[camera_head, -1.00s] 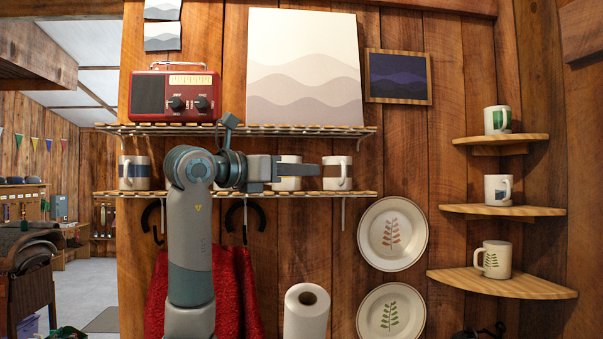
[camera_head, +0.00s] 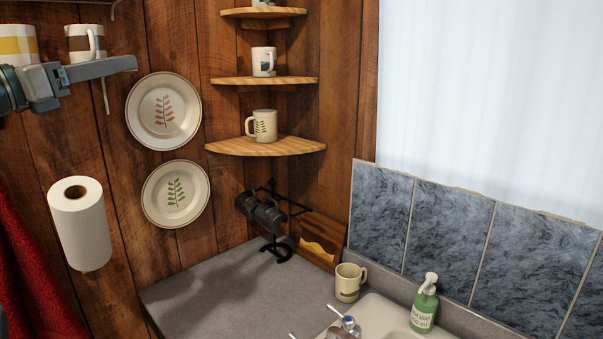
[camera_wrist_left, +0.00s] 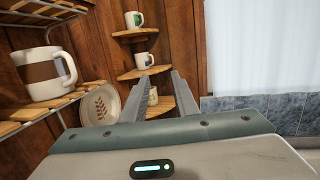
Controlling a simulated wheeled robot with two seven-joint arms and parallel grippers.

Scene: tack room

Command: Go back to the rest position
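My left gripper (camera_head: 122,65) comes in at the left edge of the head view, pointing right. It is in front of the shelf and overlaps the lower part of a white mug with a brown band (camera_head: 85,43). In the left wrist view the two fingers (camera_wrist_left: 160,75) are spread apart with nothing between them. The brown-banded mug (camera_wrist_left: 42,74) stands on the wire shelf to the left of the fingers, apart from them. My right gripper is in neither view.
A mug with a yellow band (camera_head: 18,47) is behind my left arm. Two plates (camera_head: 164,111) and a paper roll (camera_head: 80,222) are on the wall. Corner shelves (camera_head: 265,146) hold mugs. Below, the grey counter (camera_head: 205,290) has a mug rack, beige mug (camera_head: 349,281) and soap bottle (camera_head: 424,305).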

